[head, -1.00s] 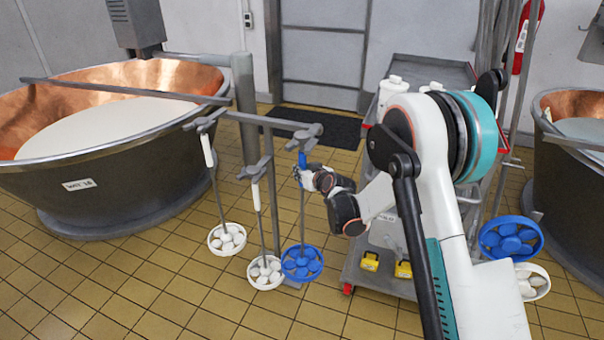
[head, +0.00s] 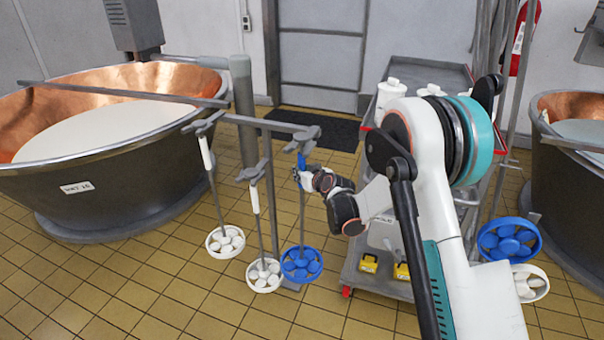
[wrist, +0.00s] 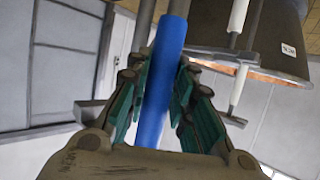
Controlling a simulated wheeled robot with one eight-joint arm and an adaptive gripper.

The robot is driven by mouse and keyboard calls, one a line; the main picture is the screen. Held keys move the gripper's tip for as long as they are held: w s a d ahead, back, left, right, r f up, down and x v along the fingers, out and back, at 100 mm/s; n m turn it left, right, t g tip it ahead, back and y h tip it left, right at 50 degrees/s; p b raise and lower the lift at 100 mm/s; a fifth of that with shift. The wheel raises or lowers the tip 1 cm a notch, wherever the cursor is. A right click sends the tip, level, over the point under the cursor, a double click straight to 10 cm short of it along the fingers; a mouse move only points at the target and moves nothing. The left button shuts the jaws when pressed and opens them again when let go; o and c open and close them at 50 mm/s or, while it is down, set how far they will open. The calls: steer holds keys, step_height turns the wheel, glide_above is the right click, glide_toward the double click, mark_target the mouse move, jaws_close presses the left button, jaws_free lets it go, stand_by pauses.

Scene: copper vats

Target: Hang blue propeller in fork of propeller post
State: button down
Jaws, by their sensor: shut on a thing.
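The blue propeller (head: 301,264) hangs upright below the right-hand fork of the propeller post (head: 266,190) in the head view. Its round blue head is at the bottom, above the floor. My gripper (head: 303,178) is shut on its blue handle, just below the fork (head: 303,138). In the wrist view the blue handle (wrist: 163,85) runs between the teal finger pads of my gripper (wrist: 155,100). Whether the fork bears the propeller's top cannot be told. Two white propellers (head: 226,242) (head: 264,275) hang from the other forks of the post.
A copper vat (head: 110,150) stands behind the post at left, another (head: 575,150) at far right. A grey trolley (head: 385,270) stands right of the post, beside my arm. Another blue propeller (head: 509,240) is near the trolley's right side. Tiled floor in front is clear.

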steer(key=shift+f, duration=0.8)
steer(key=shift+w+d+f, duration=0.1)
steer(key=shift+w+f, duration=0.05)
stand_by(1.0)
steer(key=c, duration=1.3)
jaws_free()
steer(key=shift+f, duration=0.1)
